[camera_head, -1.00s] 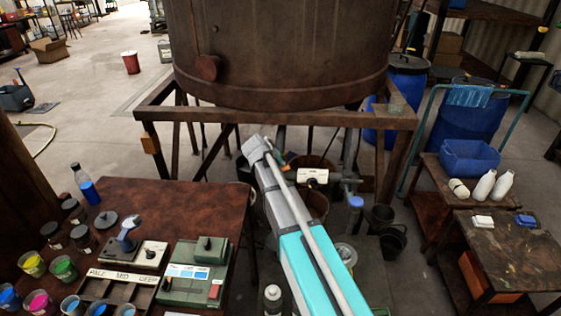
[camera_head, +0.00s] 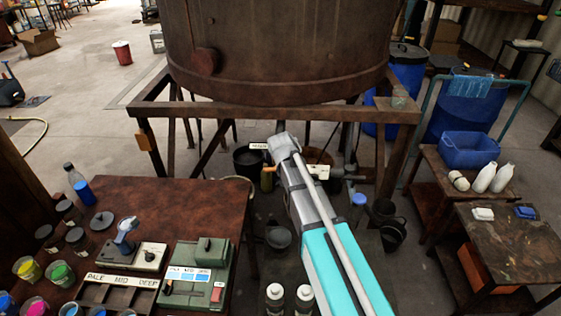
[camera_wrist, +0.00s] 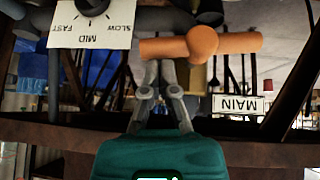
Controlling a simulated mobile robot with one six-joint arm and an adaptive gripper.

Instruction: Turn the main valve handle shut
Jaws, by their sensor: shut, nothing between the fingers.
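In the wrist view, which is upside down, an orange handle bar (camera_wrist: 233,42) with a round hub lies across the picture. A white plate reading MAIN (camera_wrist: 238,104) hangs close by. My gripper (camera_wrist: 160,66) is shut and empty, its fingertips at the bar's left part in the picture; I cannot tell whether they touch it. A dial plate reading SLOW, MID, FAST (camera_wrist: 90,27) is beside the bar.
The rusty vat (camera_head: 285,50) stands on a frame (camera_head: 250,115) with legs and pipes below. A brown table (camera_head: 165,205) with paint pots and a green device (camera_head: 196,272) is at left. Right are a small bench (camera_head: 500,235) and blue barrels (camera_head: 465,112).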

